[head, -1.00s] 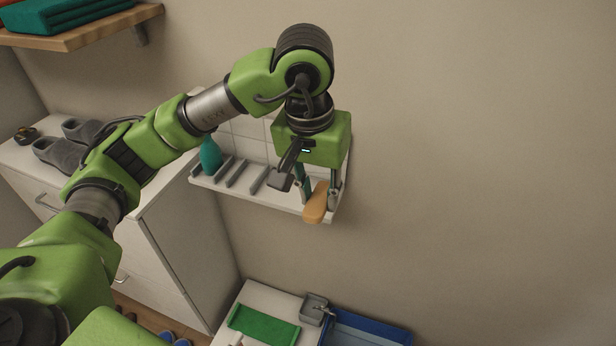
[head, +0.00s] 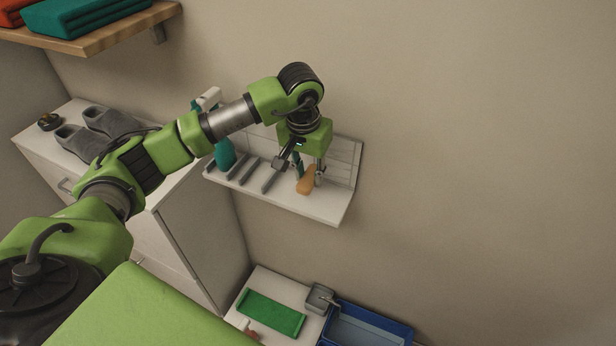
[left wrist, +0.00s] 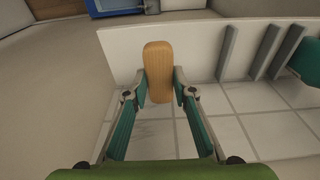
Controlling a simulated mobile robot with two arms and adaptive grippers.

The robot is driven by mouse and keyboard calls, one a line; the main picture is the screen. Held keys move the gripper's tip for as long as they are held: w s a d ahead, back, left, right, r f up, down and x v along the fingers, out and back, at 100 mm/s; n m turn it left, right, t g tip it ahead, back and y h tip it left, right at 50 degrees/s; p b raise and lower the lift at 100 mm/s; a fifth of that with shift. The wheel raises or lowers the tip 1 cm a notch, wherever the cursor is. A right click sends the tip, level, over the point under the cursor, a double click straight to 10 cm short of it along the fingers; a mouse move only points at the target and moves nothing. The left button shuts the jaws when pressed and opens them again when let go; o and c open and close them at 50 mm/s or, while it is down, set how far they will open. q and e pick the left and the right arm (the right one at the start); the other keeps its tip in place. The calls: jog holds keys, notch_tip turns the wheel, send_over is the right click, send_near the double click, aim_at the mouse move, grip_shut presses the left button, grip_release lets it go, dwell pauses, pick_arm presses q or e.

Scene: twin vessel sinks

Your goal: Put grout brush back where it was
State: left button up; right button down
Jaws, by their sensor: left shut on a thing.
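The grout brush (head: 305,183) shows as a small rounded wooden block. My left gripper (head: 307,176) is shut on it and points down over the right part of the white wall rack (head: 325,208), to the right of the grey dividers. In the left wrist view the brush (left wrist: 158,72) stands between the two fingertips (left wrist: 159,92), in front of the rack's low white edge (left wrist: 120,55). I cannot tell whether the brush touches the rack floor. My right gripper is not in view.
Several grey dividers (head: 250,170) stand in the rack's left part, with a teal item (head: 225,153) at its left end. A cabinet with grey shoes (head: 108,122) is at left. The rack's right end is bare.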

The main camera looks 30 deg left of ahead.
aim_at(307, 176)
pick_arm(q)
jog(key=shift+w+a+f, duration=0.15)
jog(key=f, duration=0.1)
jog(key=f+p, duration=0.1)
jog(key=f, duration=0.1)
jog(key=shift+w+a+f, duration=0.15)
jog(key=shift+a, duration=0.05)
jog(key=shift+f, duration=0.3)
jog(key=o, duration=1)
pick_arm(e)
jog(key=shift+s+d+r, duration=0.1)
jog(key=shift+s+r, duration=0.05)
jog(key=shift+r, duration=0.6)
pick_arm(q)
jog(key=shift+r, duration=0.55)
jog(key=r+b, duration=0.1)
jog(key=r, duration=0.2)
jog(key=s+r+b, duration=0.1)
jog(key=r, duration=0.3)
jog(key=r+b, duration=0.1)
jog(key=r, duration=0.2)
jog(key=shift+s+r, duration=0.4)
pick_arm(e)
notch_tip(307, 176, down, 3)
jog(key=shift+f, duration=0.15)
